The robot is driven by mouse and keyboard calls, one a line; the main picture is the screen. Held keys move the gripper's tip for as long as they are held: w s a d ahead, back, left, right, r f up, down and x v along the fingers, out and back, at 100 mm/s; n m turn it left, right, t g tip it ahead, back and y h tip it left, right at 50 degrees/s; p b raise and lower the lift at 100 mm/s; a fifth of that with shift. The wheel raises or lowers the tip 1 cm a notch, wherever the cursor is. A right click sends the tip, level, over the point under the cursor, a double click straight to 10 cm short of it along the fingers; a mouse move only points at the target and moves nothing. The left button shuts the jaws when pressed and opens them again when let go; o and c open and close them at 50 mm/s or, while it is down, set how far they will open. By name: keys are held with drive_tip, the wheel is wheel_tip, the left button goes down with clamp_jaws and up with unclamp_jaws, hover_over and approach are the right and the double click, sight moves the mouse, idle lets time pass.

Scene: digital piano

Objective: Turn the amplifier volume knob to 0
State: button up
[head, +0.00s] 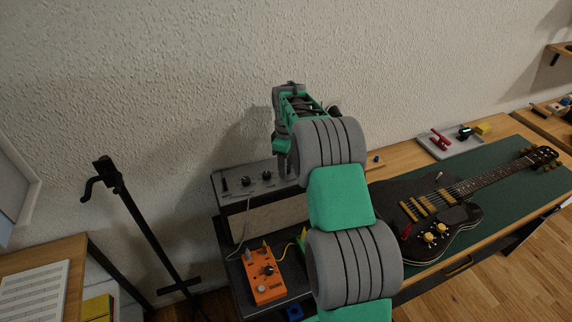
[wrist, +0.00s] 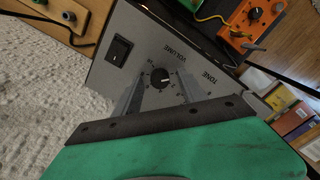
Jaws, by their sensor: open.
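The amplifier's grey control panel (wrist: 105,75) fills the middle of the wrist view, with its lettering upside down. The volume knob (wrist: 161,78) is a small black round knob with a light pointer mark and a printed scale around it. My gripper (wrist: 160,92) is open, one finger on each side of the knob; whether either finger touches it I cannot tell. In the head view the amplifier (head: 262,218) stands against the wall, and my gripper (head: 283,165) is at its top right, its fingertips partly hidden by my arm.
A black rocker switch (wrist: 118,48) sits beside the knob on the panel. An orange pedal (head: 264,277) with cables is in front of the amplifier. A dark guitar (head: 435,205) lies on a green mat at right. A black stand (head: 145,225) is at left.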

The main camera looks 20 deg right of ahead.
wheel_tip(320, 180, up, 7)
drive_tip(key=shift+r+b, duration=0.15)
drive_tip(key=shift+b, duration=0.35)
drive_tip(key=shift+r, duration=0.3)
